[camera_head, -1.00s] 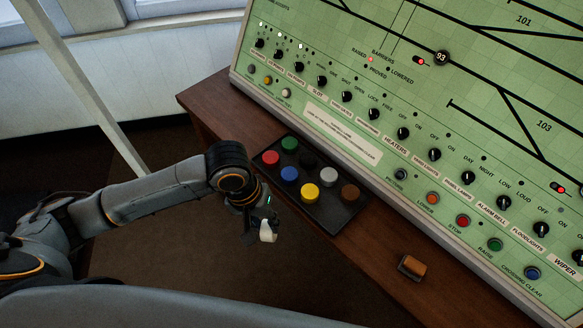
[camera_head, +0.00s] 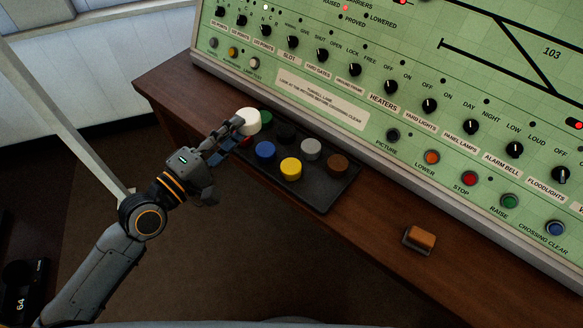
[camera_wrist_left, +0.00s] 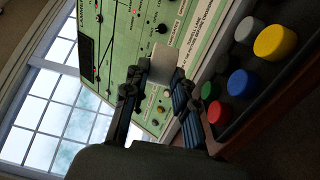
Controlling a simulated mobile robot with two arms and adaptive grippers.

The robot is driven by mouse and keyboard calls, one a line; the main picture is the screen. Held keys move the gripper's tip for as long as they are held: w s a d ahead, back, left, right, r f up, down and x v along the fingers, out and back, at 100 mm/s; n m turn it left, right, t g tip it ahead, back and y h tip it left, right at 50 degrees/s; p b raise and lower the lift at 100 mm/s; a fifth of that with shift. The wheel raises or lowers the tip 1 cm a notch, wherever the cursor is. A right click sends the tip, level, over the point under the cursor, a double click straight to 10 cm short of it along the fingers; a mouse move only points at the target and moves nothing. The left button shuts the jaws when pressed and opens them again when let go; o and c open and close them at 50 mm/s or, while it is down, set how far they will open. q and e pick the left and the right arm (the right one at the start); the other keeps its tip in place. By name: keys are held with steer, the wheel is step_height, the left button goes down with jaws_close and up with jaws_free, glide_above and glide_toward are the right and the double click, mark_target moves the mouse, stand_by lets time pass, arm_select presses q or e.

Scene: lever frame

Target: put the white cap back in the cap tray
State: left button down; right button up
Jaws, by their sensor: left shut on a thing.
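The white cap (camera_head: 248,121) is held in my left gripper (camera_head: 236,130), which is shut on it. In the head view it is above the left end of the black cap tray (camera_head: 318,202), in front of the red and green caps. In the left wrist view the white cap (camera_wrist_left: 162,66) sits between the fingertips. The tray holds a green cap (camera_head: 266,117), a blue cap (camera_head: 265,151), a yellow cap (camera_head: 291,169), a grey cap (camera_head: 311,149), a brown cap (camera_head: 337,165), and a red cap (camera_wrist_left: 219,113) mostly hidden in the head view. My right gripper is not in view.
The tray lies on a brown wooden desk (camera_head: 165,85) below a green control panel (camera_head: 370,60) with knobs and buttons. An orange-topped block (camera_head: 421,239) lies on the desk to the right. Desk between tray and block is clear.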

arm_select(q)
steer(key=s+d+f+p, duration=0.1)
steer(key=s+d+f, duration=0.15)
steer(key=d, duration=0.55)
steer(key=b, duration=0.1)
glide_above(297, 193)
steer(key=f, duration=0.6)
steer(key=shift+a+f, duration=0.1)
steer(key=shift+a, duration=0.15)
steer(key=f, duration=0.1)
steer(key=f+b, duration=0.1)
steer(key=f, duration=0.1)
steer(key=shift+s+d+f, duration=0.1)
steer(key=shift+d+f, duration=0.1)
steer(key=shift+d, duration=0.15)
steer(key=shift+f, duration=0.25)
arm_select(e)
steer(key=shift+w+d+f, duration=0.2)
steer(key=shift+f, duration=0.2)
